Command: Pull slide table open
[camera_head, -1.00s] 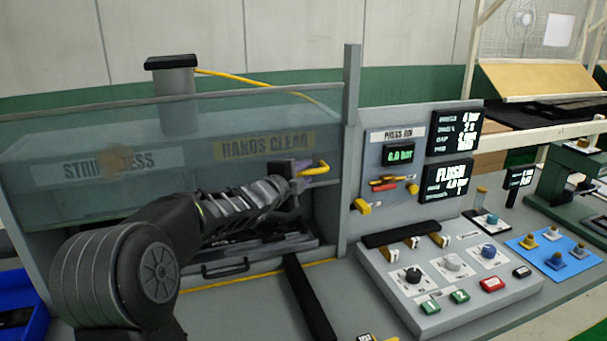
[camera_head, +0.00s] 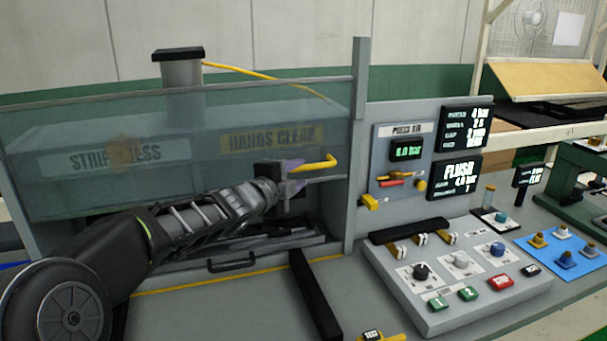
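The slide table (camera_head: 285,240) is a dark plate low in the press opening, under the clear guard (camera_head: 60,185). Its dark handle (camera_head: 232,264) is on the front edge, facing me. My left gripper (camera_head: 297,178) is at the guard's lower right, beside a yellow bent handle (camera_head: 318,163). It is above the slide table and right of its handle, apart from it. I cannot tell whether its fingers are around the yellow handle or open. My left forearm crosses in front of the opening and hides part of the slide table. My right gripper is not in view.
A grey control box (camera_head: 455,285) with knobs and buttons stands right of the press. A black bar (camera_head: 315,295) lies on the bench in front. A grey post (camera_head: 359,150) and a panel with displays stand beside the opening. A blue mat (camera_head: 563,255) lies further right.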

